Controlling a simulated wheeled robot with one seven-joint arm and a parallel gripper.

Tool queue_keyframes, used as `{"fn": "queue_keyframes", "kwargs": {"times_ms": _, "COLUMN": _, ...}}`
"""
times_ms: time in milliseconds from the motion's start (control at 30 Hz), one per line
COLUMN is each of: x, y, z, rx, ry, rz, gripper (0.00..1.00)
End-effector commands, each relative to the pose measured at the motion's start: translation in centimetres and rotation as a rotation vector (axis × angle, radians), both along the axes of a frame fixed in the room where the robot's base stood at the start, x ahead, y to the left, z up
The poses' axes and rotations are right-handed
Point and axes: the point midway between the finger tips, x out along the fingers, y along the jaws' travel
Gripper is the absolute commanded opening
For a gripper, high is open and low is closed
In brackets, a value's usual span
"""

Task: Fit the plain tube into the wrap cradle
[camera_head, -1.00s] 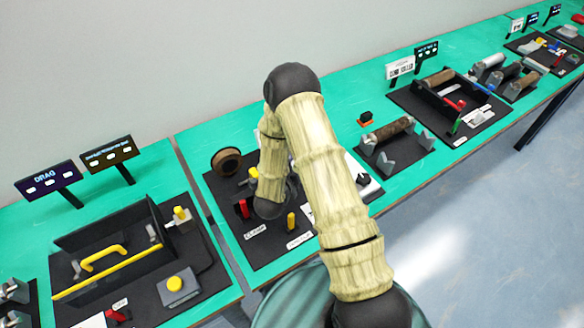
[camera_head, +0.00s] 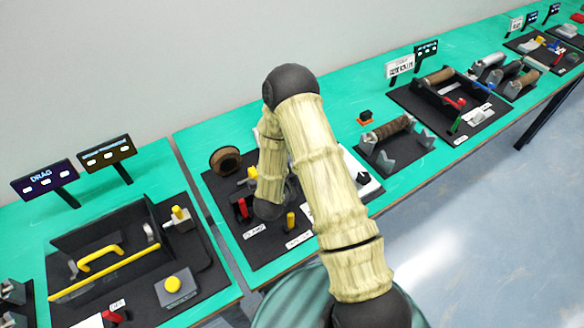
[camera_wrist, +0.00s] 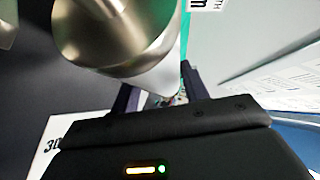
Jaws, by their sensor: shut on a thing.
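In the wrist view a smooth, shiny metallic tube (camera_wrist: 118,38) fills the upper middle, close to the camera. It looks like the plain tube, and no wrapping shows on it. My gripper (camera_wrist: 160,98) has its two dark fingers at the lower end of this tube and is shut on it, though the contact is partly hidden. In the head view my arm hides the gripper and tube. I cannot tell for sure which fixture is the wrap cradle. Grey V-shaped blocks (camera_head: 383,160) stand right of my arm, with a brown textured roll (camera_head: 389,128) behind them.
A black board (camera_head: 262,248) with a brown ring (camera_head: 225,160), a red clamp and yellow pegs lies behind my arm. A black tray (camera_head: 75,240) with a yellow handle is at left. Sign posts (camera_head: 44,178) stand along the back. Green table shows between boards.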

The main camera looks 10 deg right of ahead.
Motion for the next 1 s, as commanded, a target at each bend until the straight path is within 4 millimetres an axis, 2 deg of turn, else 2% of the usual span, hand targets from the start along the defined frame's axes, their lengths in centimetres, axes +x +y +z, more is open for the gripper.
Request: {"fn": "queue_keyframes", "kwargs": {"times_ms": 1000, "x": 0.0, "y": 0.0, "z": -2.0, "rx": 0.0, "ry": -0.002, "rz": 0.0, "gripper": 0.07}}
